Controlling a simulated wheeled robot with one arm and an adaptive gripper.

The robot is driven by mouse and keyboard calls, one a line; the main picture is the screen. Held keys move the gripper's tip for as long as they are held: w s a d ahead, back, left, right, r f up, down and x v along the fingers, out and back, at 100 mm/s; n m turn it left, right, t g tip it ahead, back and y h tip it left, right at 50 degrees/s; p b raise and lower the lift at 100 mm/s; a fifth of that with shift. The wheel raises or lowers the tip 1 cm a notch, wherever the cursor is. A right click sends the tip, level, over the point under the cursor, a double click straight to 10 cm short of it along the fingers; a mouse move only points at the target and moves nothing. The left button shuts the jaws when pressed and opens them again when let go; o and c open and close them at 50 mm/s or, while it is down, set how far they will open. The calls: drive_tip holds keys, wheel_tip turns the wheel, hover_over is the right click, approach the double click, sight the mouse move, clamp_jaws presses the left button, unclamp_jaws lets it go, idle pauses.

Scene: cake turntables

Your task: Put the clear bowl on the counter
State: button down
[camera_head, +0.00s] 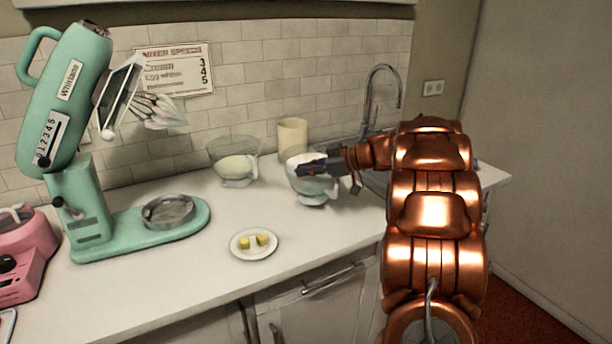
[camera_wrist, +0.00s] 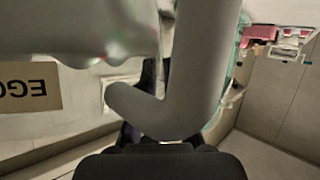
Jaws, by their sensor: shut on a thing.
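My gripper (camera_head: 318,168) is at the counter's right part, shut on a clear-looking bowl (camera_head: 312,190). The arm partly hides this bowl, so I cannot tell for sure whether its base touches the counter (camera_head: 325,225). In the wrist view, the bowl's thick grey handle (camera_wrist: 205,70) runs down close to my dark gripper (camera_wrist: 145,130), and its body fills the upper left. A second clear bowl (camera_head: 220,148) with a pale content stands to the left on the counter, apart from my gripper.
A mint mixer (camera_head: 85,205) with raised head and a round metal dish on its base stands at left. A plate (camera_head: 236,249) with yellow pieces lies at front. A cream canister (camera_head: 293,137) and the sink tap (camera_head: 383,68) are behind. A pink appliance (camera_head: 25,255) is far left.

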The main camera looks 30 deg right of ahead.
drive_tip(key=shift+f, duration=0.9)
drive_tip(key=c, duration=1.3)
unclamp_jaws()
drive_tip(key=shift+f, duration=0.15)
drive_tip(key=shift+o, duration=0.2)
drive_tip(key=shift+s, duration=0.1)
drive_tip(key=b+v, duration=0.1)
drive_tip(key=v, duration=1.1)
